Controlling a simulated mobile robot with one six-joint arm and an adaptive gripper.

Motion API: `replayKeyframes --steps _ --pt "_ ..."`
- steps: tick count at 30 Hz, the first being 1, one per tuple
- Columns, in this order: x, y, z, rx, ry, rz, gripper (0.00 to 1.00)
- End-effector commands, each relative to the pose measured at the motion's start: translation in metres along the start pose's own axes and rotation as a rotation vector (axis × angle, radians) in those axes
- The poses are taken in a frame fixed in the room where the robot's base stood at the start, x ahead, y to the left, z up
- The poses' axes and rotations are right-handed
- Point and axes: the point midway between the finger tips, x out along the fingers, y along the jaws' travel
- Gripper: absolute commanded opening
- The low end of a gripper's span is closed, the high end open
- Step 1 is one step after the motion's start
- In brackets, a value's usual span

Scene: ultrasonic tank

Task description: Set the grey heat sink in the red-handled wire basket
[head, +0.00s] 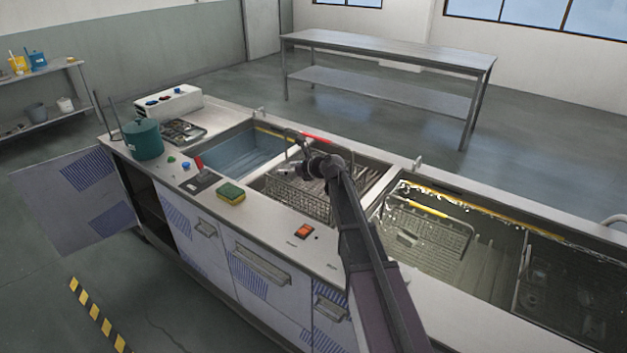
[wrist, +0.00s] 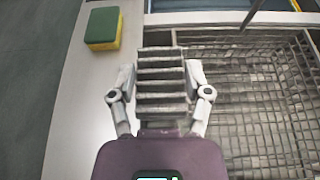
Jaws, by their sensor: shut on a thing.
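The grey heat sink (wrist: 161,101) is a finned block. My gripper (wrist: 161,76) is shut on it, one finger on each side, in the wrist view. In the head view my gripper (head: 292,168) is above the near left part of the wire basket (head: 300,199). The basket's red handle (head: 317,139) shows behind my gripper. In the wrist view the mesh basket (wrist: 262,110) lies to the right of the heat sink, which appears over the counter strip beside it. The heat sink is too small to make out clearly in the head view.
A second wire basket (head: 427,238) with an orange-yellow handle sits in the wet tank on the right. A green and yellow sponge (head: 231,193) lies on the counter's front strip, also in the wrist view (wrist: 103,29). A teal pot (head: 143,139) stands at the left.

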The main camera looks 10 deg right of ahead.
Motion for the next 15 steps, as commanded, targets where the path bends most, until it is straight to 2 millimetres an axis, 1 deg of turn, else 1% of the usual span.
replayKeyframes --steps 1,3,9,15 --pt "-0.008 -0.008 -0.005 0.001 0.0 -0.003 0.1" --pt "-0.016 -0.016 -0.01 0.001 0.0 -0.003 0.1" --pt "-0.037 -0.035 -0.021 0.001 0.0 -0.002 0.1" --pt "-0.044 -0.042 -0.025 0.0 0.0 -0.002 0.1"
